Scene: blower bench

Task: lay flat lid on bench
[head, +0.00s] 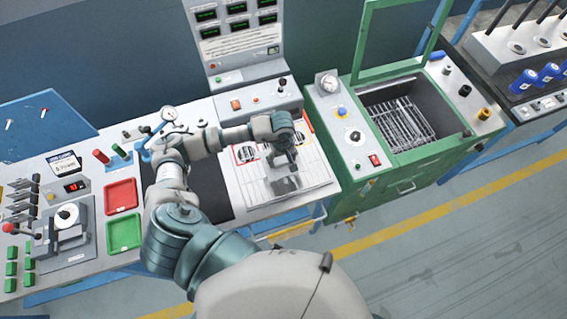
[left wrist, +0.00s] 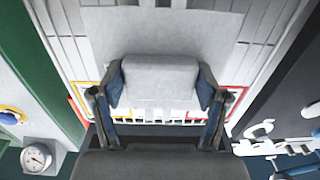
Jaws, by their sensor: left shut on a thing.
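My left gripper (head: 283,160) points down over the slatted pale panel at the right part of the bench. In the left wrist view the two fingers of the left gripper (left wrist: 160,97) are shut on opposite sides of a pale grey block-like part (left wrist: 160,75), which looks like the lid's grip. A flat pale grey sheet (left wrist: 175,30), probably the lid, lies beyond it over the slats. In the head view the grey lid (head: 288,186) shows just below the gripper; whether it touches the bench I cannot tell. My right gripper is not in view.
A red tray (head: 121,195) and a green tray (head: 124,231) sit left of a dark mat (head: 205,190). A green-framed tank (head: 405,115) with a wire rack stands right of the bench. A control panel (head: 237,35) rises behind.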

